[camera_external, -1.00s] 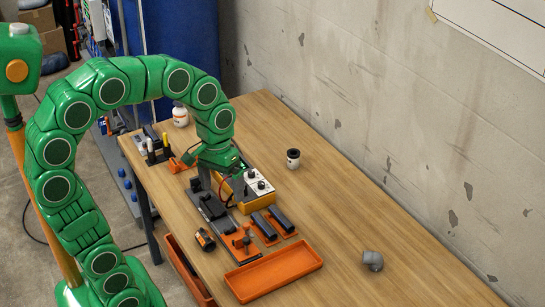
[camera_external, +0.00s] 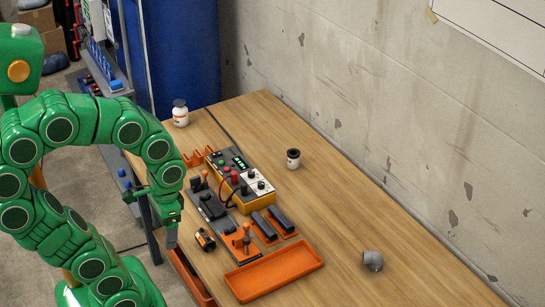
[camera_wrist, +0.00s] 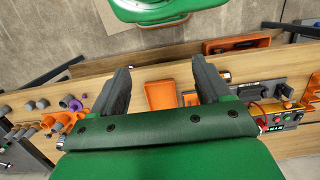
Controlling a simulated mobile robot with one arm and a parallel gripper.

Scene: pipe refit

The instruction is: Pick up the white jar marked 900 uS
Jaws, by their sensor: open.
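Two small white jars stand upright on the wooden table in the external view. One with a grey lid (camera_external: 180,115) is near the table's far left end. The other, with a black lid (camera_external: 293,159), is right of the meter, towards the wall. Their labels are too small to read, so I cannot tell which says 900 uS. My gripper (camera_external: 172,238) is at the table's front left edge, well apart from both jars. In the wrist view my gripper (camera_wrist: 161,85) has its two fingers wide apart with nothing between them. I make out neither jar there.
A yellow-sided meter (camera_external: 240,182) with leads stands mid-table. Nearby are a black-and-orange fixture (camera_external: 213,210), an orange tray (camera_external: 274,273) and a small dark can (camera_external: 205,240). A grey pipe elbow (camera_external: 373,260) lies right. The table's wall side is largely clear.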

